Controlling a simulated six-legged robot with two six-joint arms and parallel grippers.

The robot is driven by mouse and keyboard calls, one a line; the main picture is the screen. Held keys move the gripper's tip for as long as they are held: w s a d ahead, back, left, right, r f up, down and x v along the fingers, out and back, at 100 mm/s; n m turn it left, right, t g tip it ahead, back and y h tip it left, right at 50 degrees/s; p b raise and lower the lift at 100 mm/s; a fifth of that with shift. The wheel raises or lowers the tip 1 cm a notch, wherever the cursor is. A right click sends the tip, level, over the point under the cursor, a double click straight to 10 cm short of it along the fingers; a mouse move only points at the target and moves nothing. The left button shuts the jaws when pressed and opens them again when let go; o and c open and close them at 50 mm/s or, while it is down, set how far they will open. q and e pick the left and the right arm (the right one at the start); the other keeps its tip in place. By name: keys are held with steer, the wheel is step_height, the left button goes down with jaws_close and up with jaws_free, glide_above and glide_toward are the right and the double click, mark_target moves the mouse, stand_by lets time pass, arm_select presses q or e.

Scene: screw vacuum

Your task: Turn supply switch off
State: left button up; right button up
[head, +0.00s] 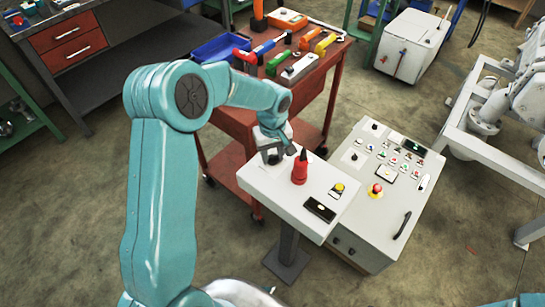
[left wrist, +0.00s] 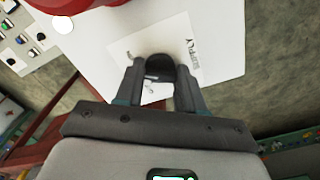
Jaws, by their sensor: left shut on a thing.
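The supply switch is a dark rotary knob (left wrist: 160,66) on a white plate (left wrist: 122,48) marked "SUPPLY", seen in the left wrist view. It is on the pale pedestal panel (head: 258,184), at its far left corner in the head view. My left gripper (left wrist: 161,75) points down at the panel, with a finger on each side of the knob, shut on it. In the head view the left gripper (head: 275,153) and wrist largely hide the knob. I cannot read the knob's setting. My right gripper is not in view.
A red cone-shaped object (head: 300,168) stands close beside the left gripper. The panel also holds a yellow button (head: 339,187) and a black display (head: 320,209). A larger control console (head: 365,220) stands right of it. A red tool cart (head: 232,122) is behind.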

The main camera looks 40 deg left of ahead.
arm_select(q)
steer(key=n+b, duration=0.3)
steer(key=shift+f+n, duration=0.15)
steer(key=shift+n, duration=0.15)
steer(key=n+b, duration=0.2)
steer(key=n, duration=0.1)
steer(key=shift+w+n, duration=0.1)
steer(key=shift+n, duration=0.2)
steer(key=n+b, duration=0.1)
steer(key=n, duration=0.1)
steer(key=n+b, duration=0.1)
steer(key=n, duration=0.1)
steer(key=shift+r+n+b, duration=0.2)
steer(key=shift+n+b, duration=0.1)
steer(key=shift+r+n+b, duration=0.1)
steer(key=shift+n+b, duration=0.45)
steer(key=shift+n, duration=1.25)
steer(key=o, duration=1)
steer(key=shift+o, duration=0.2)
